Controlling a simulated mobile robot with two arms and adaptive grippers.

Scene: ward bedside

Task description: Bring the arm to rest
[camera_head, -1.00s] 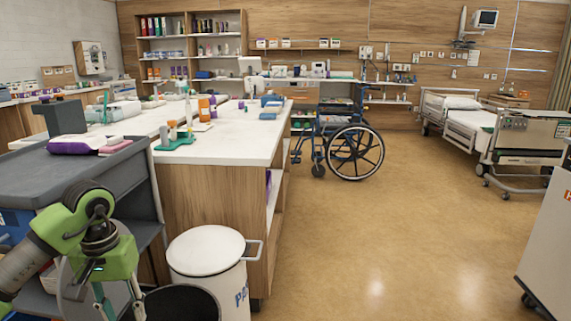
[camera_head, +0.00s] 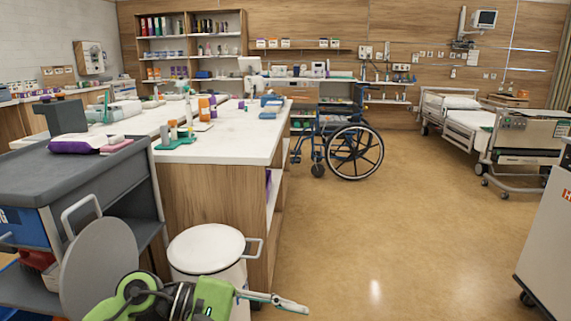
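My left arm's green and dark wrist is low in the view, in front of the white pedal bin. My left gripper (camera_head: 290,304) points to the right at the bottom edge. Its slim light fingers overlap in this view, so the gap between them cannot be judged. Nothing shows held at the fingertips. My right arm and gripper are out of view.
A white lidded bin (camera_head: 206,249) stands behind my wrist, against the wooden counter (camera_head: 225,190). A grey round lid (camera_head: 100,270) stands upright at left beside the grey cart (camera_head: 60,180). A wheelchair (camera_head: 350,150) is further back. The floor (camera_head: 400,230) at centre right is clear.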

